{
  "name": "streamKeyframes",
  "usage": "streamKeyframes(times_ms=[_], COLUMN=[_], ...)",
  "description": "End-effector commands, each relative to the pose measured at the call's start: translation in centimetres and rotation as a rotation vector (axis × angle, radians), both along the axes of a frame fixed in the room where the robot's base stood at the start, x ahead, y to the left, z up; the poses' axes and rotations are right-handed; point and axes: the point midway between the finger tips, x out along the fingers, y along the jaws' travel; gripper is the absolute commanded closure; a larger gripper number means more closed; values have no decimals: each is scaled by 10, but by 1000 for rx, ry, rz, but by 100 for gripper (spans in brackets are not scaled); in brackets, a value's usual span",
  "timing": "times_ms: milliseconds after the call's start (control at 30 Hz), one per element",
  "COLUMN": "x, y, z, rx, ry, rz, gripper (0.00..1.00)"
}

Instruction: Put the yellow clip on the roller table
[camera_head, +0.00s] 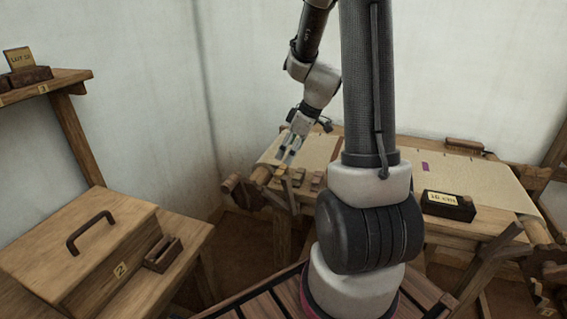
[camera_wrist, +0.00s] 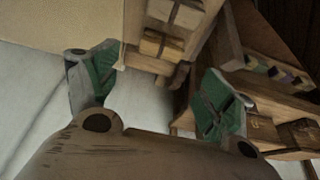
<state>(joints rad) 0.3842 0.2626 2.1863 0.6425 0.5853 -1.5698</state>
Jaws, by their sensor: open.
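My gripper (camera_head: 289,152) is open and empty, above the left end of the roller table (camera_head: 470,185). Its two green-padded fingers (camera_wrist: 155,92) stand wide apart in the wrist view. Several small wooden clip-like blocks (camera_head: 298,176) sit along the table's left front edge, just below the gripper. Two show at the top of the wrist view, one of them yellowish tan (camera_wrist: 162,45) with a dark band, beyond the fingertips. I cannot tell for sure which one is the yellow clip. The gripper touches none of them.
A wooden box with a handle, marked 2 (camera_head: 85,245), and a small open tray (camera_head: 163,253) stand on the left bench. A dark labelled block (camera_head: 448,206) sits on the table's right part. A shelf (camera_head: 40,88) is at upper left. A rack with small coloured pieces (camera_wrist: 278,72) shows in the wrist view.

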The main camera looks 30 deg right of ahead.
Motion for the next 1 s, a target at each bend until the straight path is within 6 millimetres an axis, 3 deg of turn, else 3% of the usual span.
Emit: streamKeyframes(times_ms=[233,367,467,600,700,833,1000], x=[-10,-21,-44,-96,-135,-176,-205], y=[-6,8,30,61,72,76,74], z=[30,55,89,135,158,173,180], rx=[-1,2,3,-2,-9,-12,-8], ry=[-1,7,24,52,56,43,23], rz=[-2,-32,-94,-236,-357,-504,-631], gripper=[19,19,19,19,19,19,19])
